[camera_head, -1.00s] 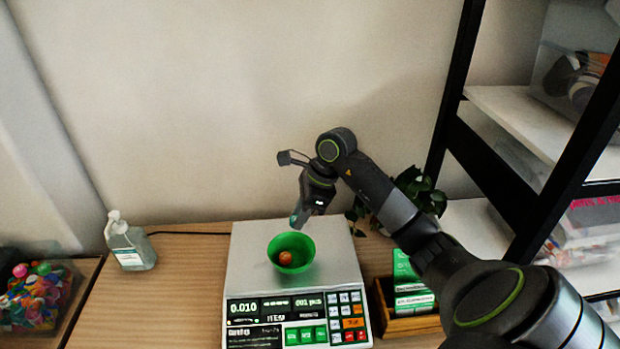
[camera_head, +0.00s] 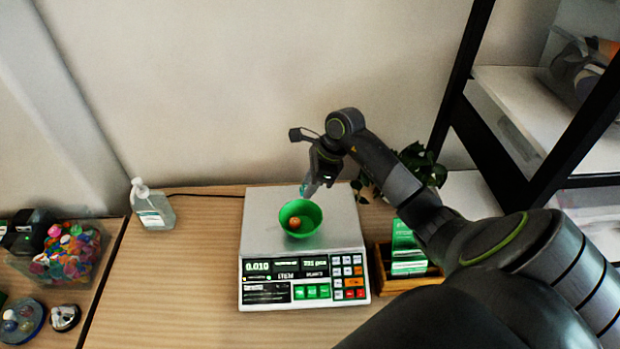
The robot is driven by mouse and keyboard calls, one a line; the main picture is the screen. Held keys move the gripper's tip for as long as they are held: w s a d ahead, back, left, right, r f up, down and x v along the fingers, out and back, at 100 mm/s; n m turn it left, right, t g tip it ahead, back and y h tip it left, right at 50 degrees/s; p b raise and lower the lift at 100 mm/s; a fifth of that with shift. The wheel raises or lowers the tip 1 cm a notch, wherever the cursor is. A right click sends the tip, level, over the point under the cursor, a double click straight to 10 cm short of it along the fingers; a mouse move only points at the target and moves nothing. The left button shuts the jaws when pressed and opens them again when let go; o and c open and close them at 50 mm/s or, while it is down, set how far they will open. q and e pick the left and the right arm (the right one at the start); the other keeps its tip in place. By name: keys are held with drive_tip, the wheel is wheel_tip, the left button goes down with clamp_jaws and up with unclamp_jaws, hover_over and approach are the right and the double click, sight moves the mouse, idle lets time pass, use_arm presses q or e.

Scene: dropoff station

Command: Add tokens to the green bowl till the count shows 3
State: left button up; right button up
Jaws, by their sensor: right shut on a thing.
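The green bowl (camera_head: 288,225) sits on the pan of the counting scale (camera_head: 262,225), with an orange token (camera_head: 294,223) inside. The left display (camera_head: 258,267) reads 0.010. The count display (camera_head: 314,263) is blurred but seems to end in 1. My right gripper (camera_head: 306,190) is above the bowl's back rim, pointing down. It is shut on a small teal token (camera_head: 303,190), mostly hidden by the fingers. My left gripper is not in view.
A clear bin of colourful tokens (camera_head: 72,252) stands at the left. A wooden tray (camera_head: 405,284) with green-and-white boxes (camera_head: 407,250) and a plant (camera_head: 420,165) are right of the scale. A black shelf frame rises at right.

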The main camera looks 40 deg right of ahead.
drive_tip(key=shift+f+b, duration=0.45)
drive_tip(key=shift+f, duration=1.15)
drive_tip(key=o, duration=1)
drive_tip(key=shift+b+v, duration=2.35)
drive_tip(key=shift+v, duration=6.4)
